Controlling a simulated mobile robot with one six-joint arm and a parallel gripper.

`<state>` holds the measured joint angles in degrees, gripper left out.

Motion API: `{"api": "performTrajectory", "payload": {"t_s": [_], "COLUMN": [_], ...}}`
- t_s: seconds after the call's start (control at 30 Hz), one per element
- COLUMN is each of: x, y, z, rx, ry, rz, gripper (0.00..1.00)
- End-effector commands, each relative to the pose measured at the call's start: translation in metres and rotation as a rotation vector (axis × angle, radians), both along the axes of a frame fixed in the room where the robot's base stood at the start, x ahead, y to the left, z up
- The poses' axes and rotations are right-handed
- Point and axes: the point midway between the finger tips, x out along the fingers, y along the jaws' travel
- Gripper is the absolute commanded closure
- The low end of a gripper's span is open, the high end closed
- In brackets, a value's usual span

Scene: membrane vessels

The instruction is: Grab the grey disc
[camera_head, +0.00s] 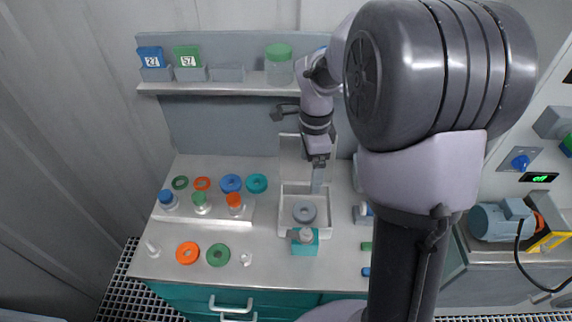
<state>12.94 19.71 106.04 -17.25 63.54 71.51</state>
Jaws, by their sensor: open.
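The grey disc (305,211) is a ring with a hole in its middle. It lies flat inside a white tray (287,229) on the bench. My gripper (317,186) points down above the back right part of the tray, behind and to the right of the disc. The gripper is open and apart from the disc. Its fingers look small and partly merge with the tray's back wall, so their exact height is hard to tell.
A teal block (305,247) with a grey top stands just in front of the tray. Left are several coloured rings, including an orange ring (187,253) and a green ring (218,255), and capped vessels on a white rack (240,215). A shelf (215,88) with a green-lidded jar (279,65) is behind.

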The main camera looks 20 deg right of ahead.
Motion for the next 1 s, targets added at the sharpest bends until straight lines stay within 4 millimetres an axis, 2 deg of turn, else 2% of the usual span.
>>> {"api": "performTrajectory", "payload": {"t_s": [0.03, 0.2, 0.33, 0.57, 0.8, 1.0], "x": [-0.001, -0.001, -0.001, 0.0, 0.003, 0.004], "y": [0.0, 0.001, 0.001, 0.001, 0.002, 0.002], "z": [-0.017, -0.072, -0.103, -0.125, -0.17, -0.168], "rx": [0.001, 0.001, 0.001, 0.0, 0.0, 0.001], "ry": [0.004, 0.005, 0.003, 0.001, 0.002, -0.001], "rz": [-0.001, 0.001, 0.002, 0.003, 0.003, 0.003], "gripper": [0.1, 0.1, 0.1, 0.1, 0.1, 0.1]}}
